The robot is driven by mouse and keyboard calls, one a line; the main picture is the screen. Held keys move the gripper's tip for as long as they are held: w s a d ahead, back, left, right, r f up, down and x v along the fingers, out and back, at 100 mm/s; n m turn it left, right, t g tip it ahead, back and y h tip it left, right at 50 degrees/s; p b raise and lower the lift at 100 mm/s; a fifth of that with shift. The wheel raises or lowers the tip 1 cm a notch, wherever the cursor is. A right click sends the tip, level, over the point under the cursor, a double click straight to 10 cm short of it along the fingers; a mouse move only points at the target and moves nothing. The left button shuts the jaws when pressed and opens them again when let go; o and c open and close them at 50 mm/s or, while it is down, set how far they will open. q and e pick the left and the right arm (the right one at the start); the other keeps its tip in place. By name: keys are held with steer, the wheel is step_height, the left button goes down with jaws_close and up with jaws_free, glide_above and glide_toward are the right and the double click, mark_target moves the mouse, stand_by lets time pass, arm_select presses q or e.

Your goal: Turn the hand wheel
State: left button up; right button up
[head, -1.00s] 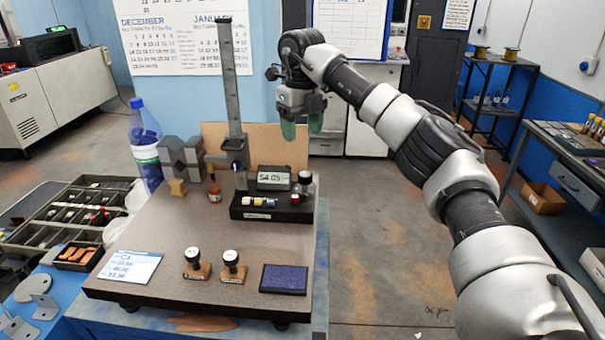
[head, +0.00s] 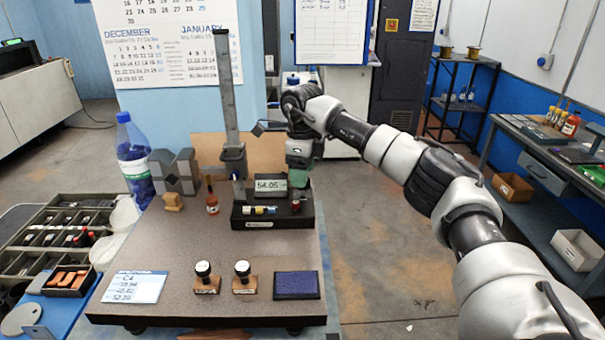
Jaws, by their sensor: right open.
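My right gripper (head: 298,184), with green fingers, points down at the right end of the black base (head: 278,222) on the granite plate. It is open, and its fingertips are down at a small upright part with a dark red piece (head: 296,205) there. This may be the hand wheel; the gripper mostly hides it, and I cannot tell if the fingers touch it. A display reading about 54.05 (head: 270,184) stands on the base just left of the gripper. My left gripper is not in view.
A tall column stand (head: 228,100) rises left of the display. A bottle (head: 134,165), grey V-blocks (head: 175,172) and a small amber bottle (head: 212,200) stand farther left. Two stamps (head: 206,280) and a blue pad (head: 297,285) lie in front. The plate's middle (head: 190,240) is clear.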

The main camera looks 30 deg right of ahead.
steer(key=shift+d+f, duration=0.1)
steer(key=shift+f, duration=0.9)
steer(key=c, duration=0.9)
steer(key=shift+m, duration=0.3)
